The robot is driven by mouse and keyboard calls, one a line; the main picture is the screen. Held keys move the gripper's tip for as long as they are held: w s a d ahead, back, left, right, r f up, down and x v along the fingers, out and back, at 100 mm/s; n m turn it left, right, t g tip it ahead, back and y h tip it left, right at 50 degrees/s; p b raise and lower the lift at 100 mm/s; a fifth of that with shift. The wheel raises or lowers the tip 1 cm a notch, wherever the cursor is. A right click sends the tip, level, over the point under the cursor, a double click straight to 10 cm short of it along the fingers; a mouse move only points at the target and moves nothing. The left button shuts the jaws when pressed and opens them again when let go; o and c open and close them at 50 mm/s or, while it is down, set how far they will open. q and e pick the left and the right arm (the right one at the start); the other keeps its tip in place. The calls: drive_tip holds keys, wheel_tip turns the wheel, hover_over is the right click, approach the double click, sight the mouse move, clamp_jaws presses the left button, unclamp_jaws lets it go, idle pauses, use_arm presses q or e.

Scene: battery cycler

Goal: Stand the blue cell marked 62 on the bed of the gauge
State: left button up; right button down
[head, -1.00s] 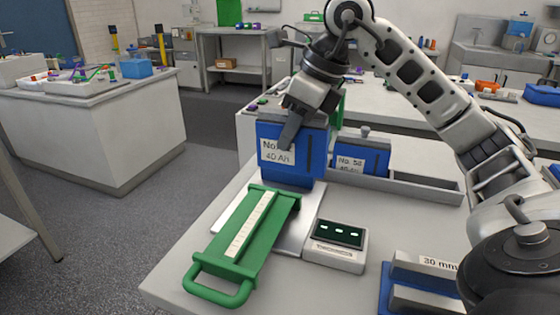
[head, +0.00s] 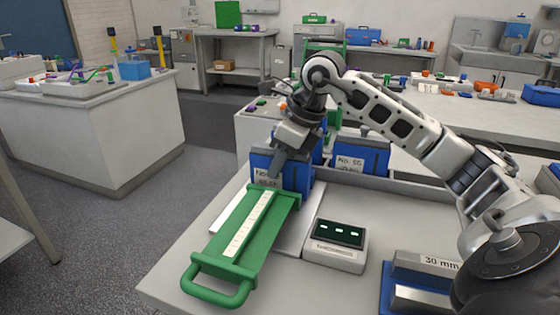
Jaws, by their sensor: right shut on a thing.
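My right gripper (head: 285,155) is shut on a blue cell (head: 298,177) with a white label. The label shows "No" and "40 Ah", but the finger and the gauge cover part of it, so I cannot read its number. The cell is upright at the far end of the gauge (head: 245,232), a green frame with a pale scale strip and a loop handle. The gauge's pale metal bed (head: 291,240) shows beside the frame. The cell's foot is partly hidden behind the green end, so I cannot tell whether it touches the bed. My left gripper is out of view.
A display box (head: 337,245) stands right of the gauge. Behind it, a second blue cell (head: 370,155) with a "No." label stands at a grey tray (head: 420,187).

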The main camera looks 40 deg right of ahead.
drive_tip(key=shift+f, duration=0.1)
drive_tip(key=c, duration=1.2)
unclamp_jaws()
drive_tip(key=shift+o, duration=0.2)
drive_tip(key=p+v, duration=0.1)
drive_tip(key=v, duration=1.1)
drive_tip(key=shift+p, duration=0.35)
